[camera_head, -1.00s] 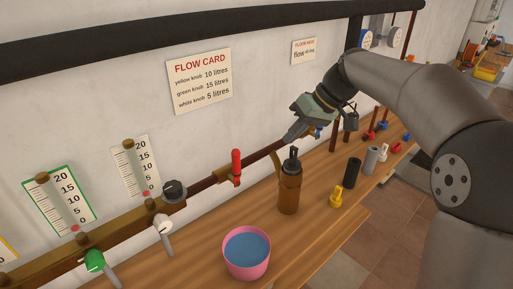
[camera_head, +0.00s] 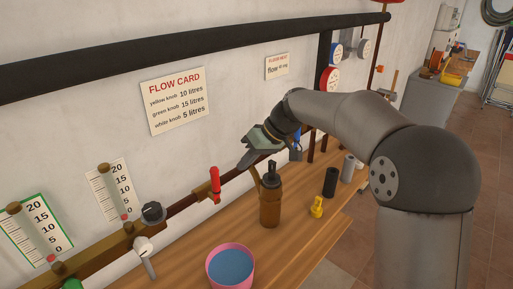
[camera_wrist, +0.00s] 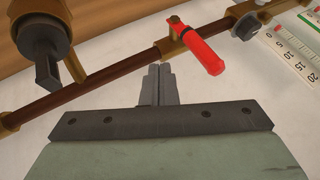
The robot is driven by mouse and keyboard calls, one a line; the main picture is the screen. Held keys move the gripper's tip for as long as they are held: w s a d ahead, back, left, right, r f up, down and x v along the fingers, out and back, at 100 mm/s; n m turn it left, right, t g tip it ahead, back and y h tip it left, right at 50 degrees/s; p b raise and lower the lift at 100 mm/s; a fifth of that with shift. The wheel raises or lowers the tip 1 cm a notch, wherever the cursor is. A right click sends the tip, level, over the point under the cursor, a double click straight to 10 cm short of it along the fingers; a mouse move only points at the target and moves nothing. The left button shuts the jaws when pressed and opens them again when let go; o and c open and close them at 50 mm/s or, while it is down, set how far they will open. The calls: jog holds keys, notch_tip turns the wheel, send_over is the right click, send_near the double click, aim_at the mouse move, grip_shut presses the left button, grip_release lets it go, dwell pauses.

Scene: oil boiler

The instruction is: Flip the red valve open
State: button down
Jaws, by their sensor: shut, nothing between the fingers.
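The red valve (camera_head: 214,180) has a red lever on a brass body, fitted on the dark brown pipe along the wall. In the head view its lever stands upright, roughly across the pipe. In the wrist view the red lever (camera_wrist: 200,50) lies just beyond and to the right of my fingertips. My gripper (camera_head: 246,164) is to the right of the valve, near the wall and pipe. Its fingers (camera_wrist: 157,72) are shut together with nothing between them, and they look apart from the lever.
A brown bottle-like container (camera_head: 270,198) stands on the bench close below my gripper. A pink bowl of blue liquid (camera_head: 230,266) sits at the front. A black knob (camera_head: 153,212) and white knob (camera_head: 143,247) are left of the valve. A yellow item (camera_head: 317,207) lies to the right.

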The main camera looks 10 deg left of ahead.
aim_at(213, 185)
jog(key=shift+s+a+f+p, duration=0.25)
jog(key=shift+s+a, duration=0.25)
jog(key=shift+a, duration=0.15)
jog(key=shift+s+a+f+p, duration=0.1)
jog(key=shift+s+a+f, duration=0.1)
jog(key=shift+s+a, duration=0.4)
jog(key=shift+s+a+f+p, duration=0.25)
jog(key=shift+s+a, duration=0.15)
jog(key=shift+a, duration=0.35)
jog(key=shift+b, duration=0.3)
